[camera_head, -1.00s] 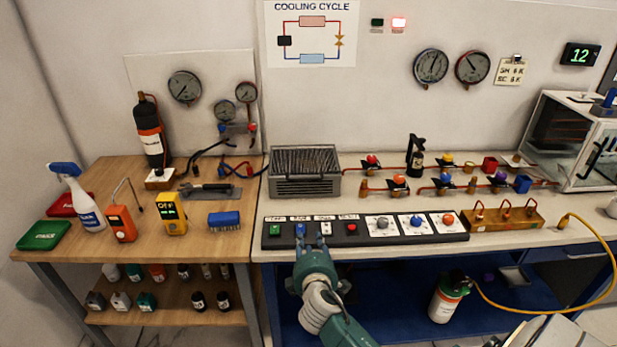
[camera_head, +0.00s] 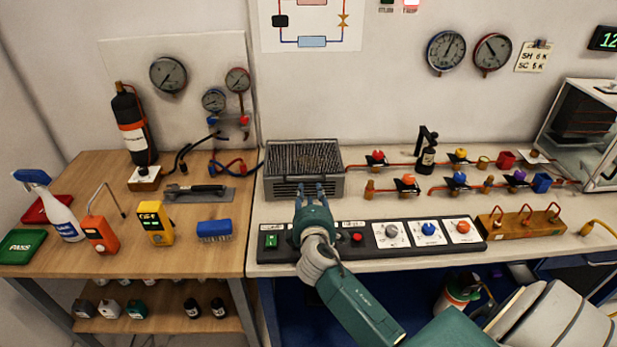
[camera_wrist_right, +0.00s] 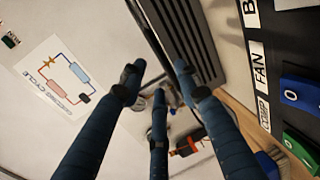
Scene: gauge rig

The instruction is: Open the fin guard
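The grey finned unit (camera_head: 303,157) stands on the bench behind the switch panel, with dark fins on top and a slotted grey front. I cannot tell which part of it is the fin guard; no part looks swung open. My right gripper (camera_head: 310,189) is in front of the unit's slotted face, above the switch panel. In the right wrist view, the three blue fingers of the right gripper (camera_wrist_right: 160,76) are spread with nothing between them. The slotted grey face (camera_wrist_right: 185,38) lies just beyond the fingertips; contact cannot be told. My left gripper is not in view.
The switch panel (camera_head: 375,240) with switches and knobs lies under my right arm. Valves and copper pipes (camera_head: 408,185) stand right of the unit. A hose (camera_head: 240,169) runs to the unit's left side. A wire brush (camera_head: 215,230) lies on the wooden table.

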